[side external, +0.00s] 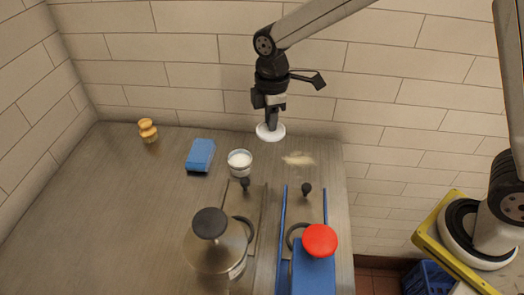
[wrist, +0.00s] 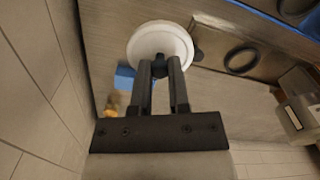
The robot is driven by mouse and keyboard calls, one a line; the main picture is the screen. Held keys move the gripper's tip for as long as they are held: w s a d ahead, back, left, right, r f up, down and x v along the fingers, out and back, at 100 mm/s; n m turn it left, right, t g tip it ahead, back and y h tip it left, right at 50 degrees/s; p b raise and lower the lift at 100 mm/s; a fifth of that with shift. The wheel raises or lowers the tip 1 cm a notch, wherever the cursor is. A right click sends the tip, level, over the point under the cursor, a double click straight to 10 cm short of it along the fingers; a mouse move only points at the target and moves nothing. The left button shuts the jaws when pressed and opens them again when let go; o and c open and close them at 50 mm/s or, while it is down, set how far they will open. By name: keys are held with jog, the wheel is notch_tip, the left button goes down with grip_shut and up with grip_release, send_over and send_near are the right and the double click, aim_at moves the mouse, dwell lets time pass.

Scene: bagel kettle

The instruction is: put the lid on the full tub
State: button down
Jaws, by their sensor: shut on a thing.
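The white round lid (side external: 270,132) is held by my gripper (side external: 271,120) near the back of the counter, seemingly above the surface. In the wrist view the lid (wrist: 160,32) lies at the tips of my gripper (wrist: 161,62), whose two fingers are close together on its middle. The tub (side external: 240,163) is a small clear round container with white contents up near its rim. It stands open on the counter, to the left of and in front of the lid in the side view. I cannot make out the tub in the wrist view.
A blue block (side external: 200,155) and an orange-brown stacked item (side external: 148,130) stand left of the tub. A pale powdery patch (side external: 298,159) lies to its right.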

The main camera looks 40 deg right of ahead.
jog(key=w+a+f, duration=0.1)
jog(key=w+a, duration=0.3)
jog(key=a, duration=0.2)
jog(key=shift+w, duration=0.2)
jog(key=shift+f, duration=0.2)
jog(key=shift+f, duration=3.05)
jog(key=shift+f, duration=0.15)
dwell(0.5)
grip_release()
dwell(0.3)
jog(key=shift+r, duration=3.5)
